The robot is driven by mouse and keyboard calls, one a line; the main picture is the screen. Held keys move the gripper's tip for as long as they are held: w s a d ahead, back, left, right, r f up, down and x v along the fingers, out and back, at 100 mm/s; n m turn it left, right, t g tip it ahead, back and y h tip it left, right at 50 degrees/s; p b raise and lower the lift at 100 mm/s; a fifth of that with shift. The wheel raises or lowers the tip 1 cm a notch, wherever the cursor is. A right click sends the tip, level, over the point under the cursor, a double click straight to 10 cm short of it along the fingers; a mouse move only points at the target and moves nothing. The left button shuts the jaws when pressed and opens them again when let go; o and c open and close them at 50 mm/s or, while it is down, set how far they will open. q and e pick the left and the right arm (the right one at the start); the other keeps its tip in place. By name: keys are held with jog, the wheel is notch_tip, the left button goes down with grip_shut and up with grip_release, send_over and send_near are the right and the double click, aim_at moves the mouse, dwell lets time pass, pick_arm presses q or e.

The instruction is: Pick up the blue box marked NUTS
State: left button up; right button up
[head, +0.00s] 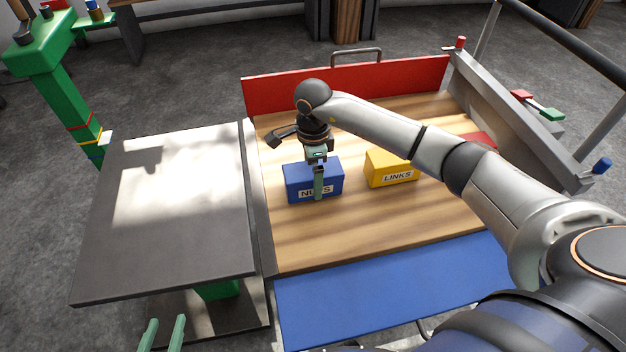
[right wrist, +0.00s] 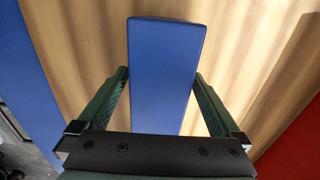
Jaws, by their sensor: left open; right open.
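The blue box (head: 301,180) marked NUTS sits on the wooden bed of the bench, left of the yellow box marked LINKS (head: 393,170). My right gripper (head: 319,186) is over the blue box, pointing down. One finger hangs in front of the label and hides part of it; the other finger is hidden in the head view. In the right wrist view the blue box (right wrist: 165,75) lies between the two open fingers (right wrist: 161,88). I cannot tell whether they touch it. My left gripper (head: 162,336) is open and empty at the bottom edge of the head view.
A red board (head: 345,88) stands along the back of the wooden bed (head: 355,230), and a blue panel (head: 390,295) lies along its front. A grey rail (head: 525,125) runs along the right side. A dark table (head: 170,215) on the left is bare.

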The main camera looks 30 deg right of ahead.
jog(key=shift+c, duration=0.4)
grip_shut()
dwell(0.4)
